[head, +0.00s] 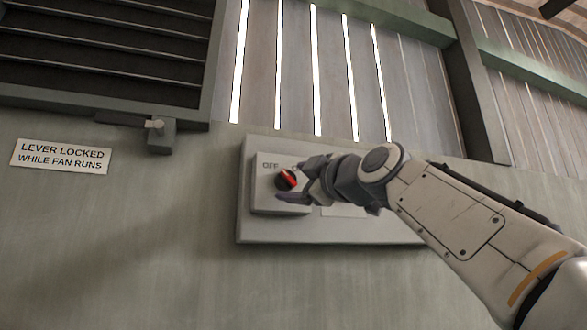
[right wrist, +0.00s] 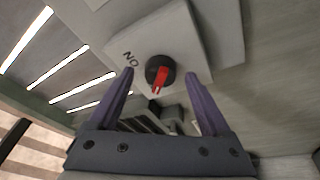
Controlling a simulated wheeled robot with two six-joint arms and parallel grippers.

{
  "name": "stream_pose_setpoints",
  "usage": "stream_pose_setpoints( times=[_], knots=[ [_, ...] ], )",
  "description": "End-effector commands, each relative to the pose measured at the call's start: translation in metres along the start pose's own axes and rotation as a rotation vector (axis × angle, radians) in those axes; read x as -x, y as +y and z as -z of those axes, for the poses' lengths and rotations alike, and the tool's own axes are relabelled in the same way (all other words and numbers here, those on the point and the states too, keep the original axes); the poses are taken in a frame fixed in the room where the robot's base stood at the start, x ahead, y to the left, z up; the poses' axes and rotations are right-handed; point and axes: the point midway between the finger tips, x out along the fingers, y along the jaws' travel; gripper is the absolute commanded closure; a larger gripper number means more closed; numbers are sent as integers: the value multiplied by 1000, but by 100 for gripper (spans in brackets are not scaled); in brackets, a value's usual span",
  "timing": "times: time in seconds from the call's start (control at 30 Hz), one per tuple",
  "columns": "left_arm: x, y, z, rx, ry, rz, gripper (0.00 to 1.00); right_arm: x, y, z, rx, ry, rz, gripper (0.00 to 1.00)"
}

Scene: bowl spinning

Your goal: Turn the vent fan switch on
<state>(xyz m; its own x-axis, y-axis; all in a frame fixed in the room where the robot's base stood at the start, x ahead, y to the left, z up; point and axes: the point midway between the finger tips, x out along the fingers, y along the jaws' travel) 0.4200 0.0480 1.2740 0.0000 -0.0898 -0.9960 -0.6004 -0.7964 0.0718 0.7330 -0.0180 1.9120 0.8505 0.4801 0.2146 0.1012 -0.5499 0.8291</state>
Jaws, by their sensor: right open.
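The fan switch is a round black knob with a red bar (head: 286,180) on a pale box on the wall panel. An OFF label (head: 270,165) is up and left of it. In the right wrist view the knob (right wrist: 160,72) has its red bar angled toward the gripper's base, and an ON label (right wrist: 130,59) is beside it. My right gripper (head: 292,183) is open, with one finger on each side of the knob. In the right wrist view (right wrist: 158,76) gaps show between the fingers and the knob. My left gripper is out of view.
A grey backing panel (head: 258,229) carries the switch box. At left are a dark louvred vent (head: 110,66), a small lever latch (head: 160,136) and a sign (head: 61,156) reading "LEVER LOCKED WHILE FAN RUNS". The wall below the panel is bare.

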Motion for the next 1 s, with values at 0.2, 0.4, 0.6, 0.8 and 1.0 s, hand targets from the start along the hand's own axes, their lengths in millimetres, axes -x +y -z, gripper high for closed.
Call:
stream_pose_setpoints(
  times=[0.2, 0.4, 0.6, 0.8, 1.0],
  knots=[
    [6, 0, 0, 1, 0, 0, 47, -10, -2, 1, 0, 2, 2, 18],
    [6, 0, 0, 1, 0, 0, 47, -10, -2, 0, 0, 2, 2, 18],
    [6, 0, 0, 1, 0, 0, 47, -10, -2, 0, -1, 2, 2, 94],
    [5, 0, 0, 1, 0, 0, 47, -9, -2, 0, -8, 1, 0, 100],
    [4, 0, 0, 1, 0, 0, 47, -9, -3, 1, -61, -3, -15, 100]
  ],
)
